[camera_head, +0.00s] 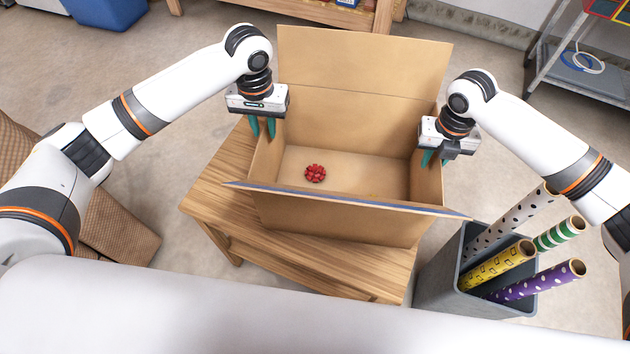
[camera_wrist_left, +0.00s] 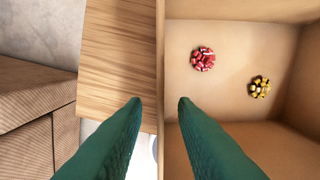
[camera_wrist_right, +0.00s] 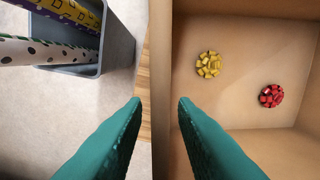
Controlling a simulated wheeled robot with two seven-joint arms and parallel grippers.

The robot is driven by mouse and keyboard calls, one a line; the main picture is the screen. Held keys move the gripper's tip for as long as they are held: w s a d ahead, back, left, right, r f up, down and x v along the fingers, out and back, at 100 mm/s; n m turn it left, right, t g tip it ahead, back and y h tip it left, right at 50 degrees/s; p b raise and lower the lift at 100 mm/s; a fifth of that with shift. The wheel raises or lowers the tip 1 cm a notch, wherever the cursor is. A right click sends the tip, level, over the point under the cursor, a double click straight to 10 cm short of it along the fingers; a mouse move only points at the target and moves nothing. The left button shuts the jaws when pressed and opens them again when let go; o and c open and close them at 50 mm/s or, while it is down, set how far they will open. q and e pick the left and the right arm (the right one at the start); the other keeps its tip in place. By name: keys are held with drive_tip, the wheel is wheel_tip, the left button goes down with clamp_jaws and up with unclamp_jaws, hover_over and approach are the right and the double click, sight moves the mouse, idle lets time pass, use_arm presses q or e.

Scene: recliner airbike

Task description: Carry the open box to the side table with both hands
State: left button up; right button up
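The open cardboard box (camera_head: 345,165) stands on a wooden table (camera_head: 215,185), its far flap up and its near flap folded outward. A red bow (camera_head: 315,173) lies inside; a gold bow (camera_wrist_right: 208,64) beside it shows only in the wrist views. My left gripper (camera_head: 263,128) is open at the box's left wall, which passes between its fingers (camera_wrist_left: 160,102). My right gripper (camera_head: 434,158) is open at the right wall, its fingers (camera_wrist_right: 160,102) on either side. Gaps show between fingers and walls. I cannot tell whether this table is the side table.
A grey bin (camera_head: 450,275) with several wrapping-paper rolls stands close to the table's right. A brown ribbed piece (camera_head: 120,225) is at left. A blue container (camera_head: 105,10), wooden furniture (camera_head: 320,12) and a metal rack (camera_head: 580,75) stand behind, with bare floor between.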

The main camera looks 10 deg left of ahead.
use_arm(q)
wheel_tip(320, 180, up, 8)
drive_tip(key=shift+r, duration=0.1)
use_arm(e)
wheel_tip(320, 180, up, 12)
idle(0.4)
use_arm(q)
drive_tip(key=shift+r, duration=0.1)
idle(0.3)
